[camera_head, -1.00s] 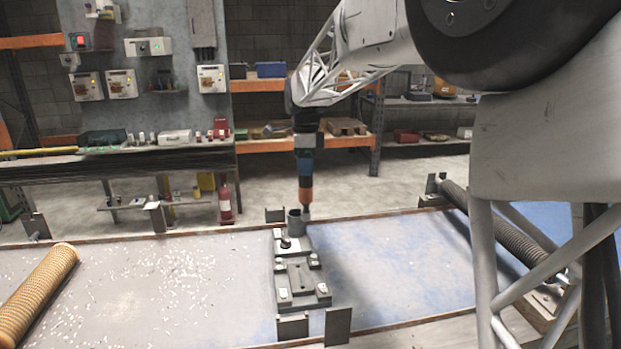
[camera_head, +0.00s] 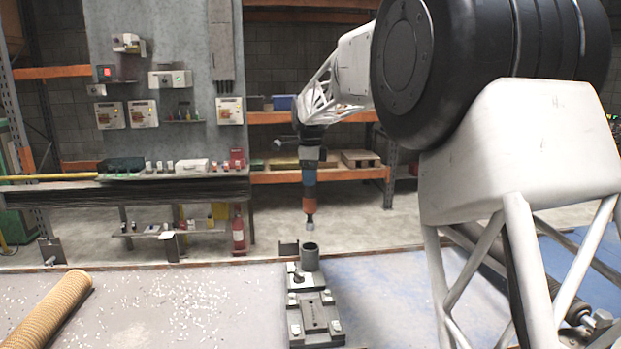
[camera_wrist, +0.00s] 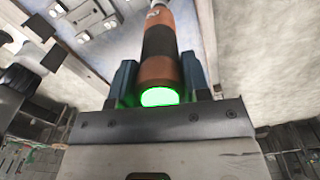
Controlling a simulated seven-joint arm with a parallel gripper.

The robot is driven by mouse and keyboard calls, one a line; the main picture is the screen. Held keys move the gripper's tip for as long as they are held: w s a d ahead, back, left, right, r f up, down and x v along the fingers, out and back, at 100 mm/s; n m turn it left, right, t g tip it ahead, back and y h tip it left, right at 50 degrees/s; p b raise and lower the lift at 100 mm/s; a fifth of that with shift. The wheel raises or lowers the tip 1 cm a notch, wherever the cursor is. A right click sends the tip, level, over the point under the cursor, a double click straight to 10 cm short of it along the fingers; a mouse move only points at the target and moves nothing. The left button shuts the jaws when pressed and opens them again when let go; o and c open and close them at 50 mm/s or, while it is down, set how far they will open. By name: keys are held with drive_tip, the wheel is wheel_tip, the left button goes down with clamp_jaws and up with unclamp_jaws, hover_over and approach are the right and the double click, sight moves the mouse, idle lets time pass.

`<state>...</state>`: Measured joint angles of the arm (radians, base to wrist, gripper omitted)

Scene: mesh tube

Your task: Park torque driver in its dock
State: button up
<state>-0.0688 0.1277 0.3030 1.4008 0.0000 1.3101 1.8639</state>
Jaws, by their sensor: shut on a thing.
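The torque driver (camera_head: 309,190) hangs upright below my gripper (camera_head: 309,157) in the head view, blue and orange with a grey tip pointing down. My gripper is shut on it. In the wrist view the driver (camera_wrist: 160,45), orange and black with a green glowing end, sits between the two blue fingers of my gripper (camera_wrist: 158,82). The dock, a grey upright cup (camera_head: 309,262) on a bracket, stands on the table below. The driver's tip is above the cup's rim with a gap between them. The inside of the cup is mostly hidden.
A grey clamp fixture (camera_head: 315,318) lies in front of the cup. A corrugated orange mesh tube (camera_head: 48,312) lies at the table's left, and a dark roller (camera_head: 575,297) at the right. The light table surface (camera_head: 190,305) between is mostly clear apart from white chips.

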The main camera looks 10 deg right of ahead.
sight(310, 208)
drive_tip(key=shift+f, duration=5.1)
idle(2.9)
